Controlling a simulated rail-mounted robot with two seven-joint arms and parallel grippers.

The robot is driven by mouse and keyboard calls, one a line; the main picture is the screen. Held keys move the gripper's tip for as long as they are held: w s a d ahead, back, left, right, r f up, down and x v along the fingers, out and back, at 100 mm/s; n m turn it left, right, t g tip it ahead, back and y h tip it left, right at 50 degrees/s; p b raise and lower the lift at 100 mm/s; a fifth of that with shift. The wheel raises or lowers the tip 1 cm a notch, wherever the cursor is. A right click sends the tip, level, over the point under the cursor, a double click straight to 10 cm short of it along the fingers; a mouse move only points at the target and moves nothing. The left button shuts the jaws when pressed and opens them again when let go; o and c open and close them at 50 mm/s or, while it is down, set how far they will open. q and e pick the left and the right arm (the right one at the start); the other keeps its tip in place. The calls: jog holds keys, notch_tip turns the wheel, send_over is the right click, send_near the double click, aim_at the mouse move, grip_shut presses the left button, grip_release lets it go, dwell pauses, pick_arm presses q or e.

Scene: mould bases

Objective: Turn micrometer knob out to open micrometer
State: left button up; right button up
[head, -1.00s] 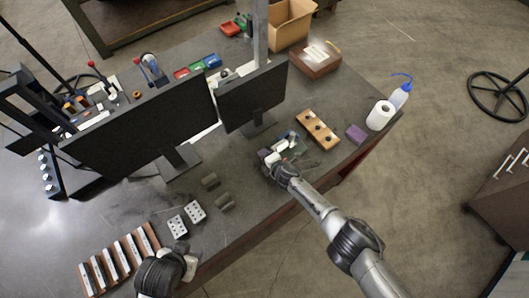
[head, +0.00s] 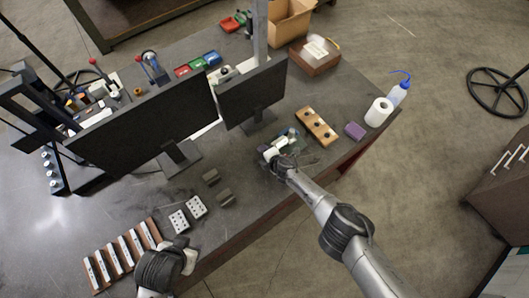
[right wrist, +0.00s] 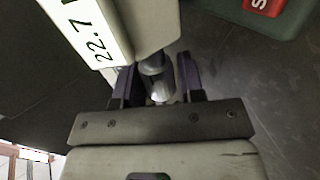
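The micrometer (right wrist: 120,25) fills the upper left of the right wrist view; its white display reads about 22.7. Its silver knob (right wrist: 158,80) points down toward my right gripper (right wrist: 160,85). The two dark fingers stand on either side of the knob, with a narrow gap at the right finger, so the gripper looks open around it. In the head view the micrometer (head: 272,152) is small on the bench, with my right gripper (head: 283,165) at its near side. My left gripper (head: 181,243) is by the bench's front edge; its fingers are too small to read.
A green thing with a red label (right wrist: 263,5) lies close by in the right wrist view. On the bench, a wooden block with black knobs (head: 317,126), a purple block (head: 355,131) and a paper roll (head: 378,112) stand to the right. Monitors (head: 150,125) stand behind. White perforated blocks (head: 196,207) lie left.

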jog(key=shift+o, duration=1.4)
jog(key=p+v, duration=0.3)
jog(key=shift+w+r+p, duration=0.1)
jog(key=shift+r+p, duration=0.2)
jog(key=shift+s+d, duration=0.3)
jog(key=shift+p+v, duration=0.5)
jog(key=shift+v, duration=0.55)
jog(key=shift+s+d+r, duration=0.1)
jog(key=shift+s+d, duration=0.05)
jog(key=shift+v, duration=3.65)
